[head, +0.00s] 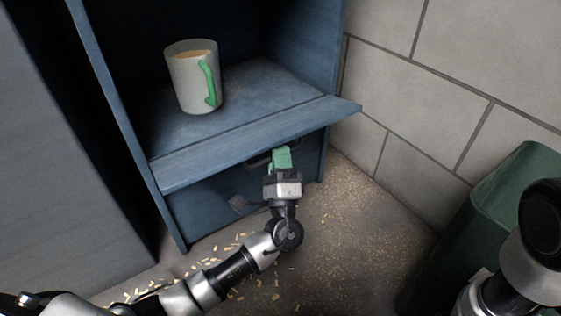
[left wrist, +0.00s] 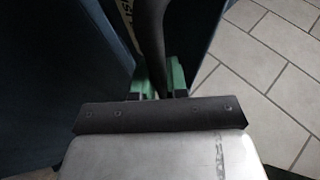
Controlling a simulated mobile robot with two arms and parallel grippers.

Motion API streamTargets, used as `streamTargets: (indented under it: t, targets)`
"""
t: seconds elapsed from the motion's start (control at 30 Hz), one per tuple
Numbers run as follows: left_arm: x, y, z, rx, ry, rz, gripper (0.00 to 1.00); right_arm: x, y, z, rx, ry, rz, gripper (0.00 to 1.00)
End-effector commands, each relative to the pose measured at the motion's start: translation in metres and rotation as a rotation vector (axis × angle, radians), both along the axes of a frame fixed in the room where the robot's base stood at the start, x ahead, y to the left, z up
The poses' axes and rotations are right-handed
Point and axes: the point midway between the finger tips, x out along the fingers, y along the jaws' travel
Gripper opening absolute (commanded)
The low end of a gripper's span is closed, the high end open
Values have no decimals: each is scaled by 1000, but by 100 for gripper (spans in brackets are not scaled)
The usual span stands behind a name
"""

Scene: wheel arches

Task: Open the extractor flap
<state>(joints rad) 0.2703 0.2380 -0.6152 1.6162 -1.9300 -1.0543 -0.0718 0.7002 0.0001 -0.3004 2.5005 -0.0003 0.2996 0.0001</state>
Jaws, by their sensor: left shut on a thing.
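The blue flap (head: 245,145) spans the front of the blue cabinet, just below the shelf with the mug. It stands out from the cabinet front at a slant, with a dark opening below it. Its dark handle (head: 258,160) is on the underside near the right half. My left gripper (head: 281,158) is at the handle, its green fingertips shut on it. In the left wrist view the dark handle bar (left wrist: 152,45) runs between the green fingertips (left wrist: 160,78). My right gripper is out of view; only part of my right arm shows at the lower right.
A white mug (head: 186,84) with a green handle and brown contents stands on the shelf above the flap. A green bin (head: 490,200) stands at the right by the grey block wall (head: 460,70). Wood chips (head: 215,252) litter the floor.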

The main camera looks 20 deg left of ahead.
Motion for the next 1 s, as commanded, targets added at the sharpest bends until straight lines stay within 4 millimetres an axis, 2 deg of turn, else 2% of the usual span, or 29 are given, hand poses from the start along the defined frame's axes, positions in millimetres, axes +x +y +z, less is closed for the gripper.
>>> streamTargets:
  t: [0.03, 0.2, 0.4, 1.0]
  targets:
    - [1, 2, -7, 35, -23, 2, 0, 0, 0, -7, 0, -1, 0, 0]
    - [3, 3, -14, 114, -86, 1, 0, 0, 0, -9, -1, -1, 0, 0]
    - [4, 5, -21, 106, -82, 3, 0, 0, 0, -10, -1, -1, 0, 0]
    - [6, 7, -24, 103, -83, 3, 0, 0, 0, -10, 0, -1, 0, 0]
